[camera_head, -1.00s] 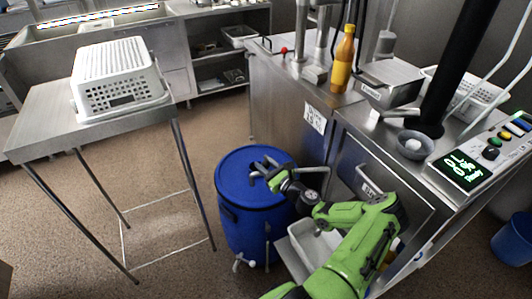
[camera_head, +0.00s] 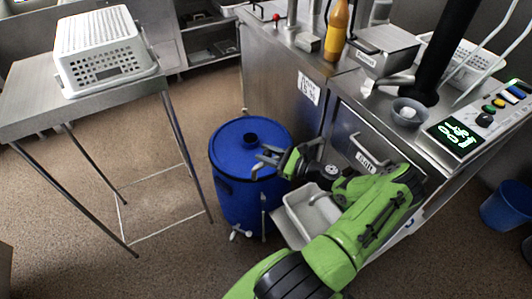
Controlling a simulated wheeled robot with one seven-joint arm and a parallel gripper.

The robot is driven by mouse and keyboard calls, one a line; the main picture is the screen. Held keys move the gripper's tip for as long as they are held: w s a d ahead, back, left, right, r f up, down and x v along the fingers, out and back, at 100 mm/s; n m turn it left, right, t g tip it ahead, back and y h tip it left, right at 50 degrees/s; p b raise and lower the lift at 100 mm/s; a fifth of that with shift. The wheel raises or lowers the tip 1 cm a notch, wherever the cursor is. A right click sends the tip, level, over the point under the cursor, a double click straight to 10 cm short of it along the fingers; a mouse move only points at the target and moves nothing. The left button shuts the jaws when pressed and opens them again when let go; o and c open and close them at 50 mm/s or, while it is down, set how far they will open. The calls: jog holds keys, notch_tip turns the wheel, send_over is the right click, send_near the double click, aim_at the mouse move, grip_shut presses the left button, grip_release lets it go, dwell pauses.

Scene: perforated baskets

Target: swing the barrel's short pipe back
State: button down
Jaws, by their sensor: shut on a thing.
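The blue barrel (camera_head: 232,190) stands upright on the floor, left of the steel counter. My gripper (camera_head: 262,164) is over the right part of the lid, in front of the neck. It is shut on what seems to be the barrel's short pipe, but the pipe is small and largely hidden by the fingers. A thin upright grey tube (camera_head: 263,215) runs down the barrel's front. A small white tap (camera_head: 240,232) sits low on the barrel.
The steel counter (camera_head: 285,80) at right carries a yellow bottle (camera_head: 337,30) and a bowl (camera_head: 408,112). A pale open bin (camera_head: 312,212) is right of the barrel, under my arm.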

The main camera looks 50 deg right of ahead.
jog(key=shift+s+a+f, duration=0.1)
jog(key=shift+f, duration=0.1)
jog(key=c, duration=1.1)
grip_release()
jog(key=o, duration=0.3)
jog(key=shift+s+r, duration=0.1)
jog(key=shift+r, duration=0.05)
jog(key=p+v, duration=0.1)
jog(key=v, duration=1.1)
jog(key=shift+p, duration=0.35)
